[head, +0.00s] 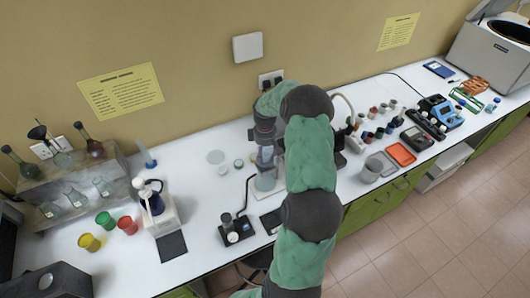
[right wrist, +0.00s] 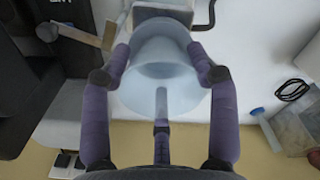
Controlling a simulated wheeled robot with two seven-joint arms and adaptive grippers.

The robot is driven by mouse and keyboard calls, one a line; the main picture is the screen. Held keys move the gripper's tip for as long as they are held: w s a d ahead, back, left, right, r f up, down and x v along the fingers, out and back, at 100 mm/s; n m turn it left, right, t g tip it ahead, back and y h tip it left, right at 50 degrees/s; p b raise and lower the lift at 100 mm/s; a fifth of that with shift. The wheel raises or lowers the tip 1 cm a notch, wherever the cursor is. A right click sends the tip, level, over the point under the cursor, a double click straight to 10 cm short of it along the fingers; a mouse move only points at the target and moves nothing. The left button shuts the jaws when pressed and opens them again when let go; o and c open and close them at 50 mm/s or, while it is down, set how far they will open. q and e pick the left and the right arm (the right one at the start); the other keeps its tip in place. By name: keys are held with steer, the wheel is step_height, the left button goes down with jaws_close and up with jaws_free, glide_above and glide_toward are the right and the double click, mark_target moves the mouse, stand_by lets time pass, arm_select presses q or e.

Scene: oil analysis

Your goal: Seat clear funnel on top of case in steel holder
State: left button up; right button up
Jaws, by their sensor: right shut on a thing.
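The clear funnel (right wrist: 160,68) is a pale, see-through cone with a wide rim and a thin stem. My right gripper (right wrist: 161,60) is shut on it, with purple fingers on both sides of the cone. My left gripper is not in view.
A white balance-like stand (head: 165,222) and coloured cups (head: 127,225) are farther left. Several small bottles and an orange tray (head: 401,154) lie right.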

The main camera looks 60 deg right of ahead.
steer(key=shift+f+b, duration=0.5)
steer(key=shift+f, duration=0.2)
stand_by(1.0)
steer(key=o, duration=1.2)
steer(key=shift+o, duration=0.5)
steer(key=shift+o, duration=0.9)
steer(key=shift+r, duration=0.15)
steer(key=shift+r+p, duration=2.05)
steer(key=shift+r, duration=1.35)
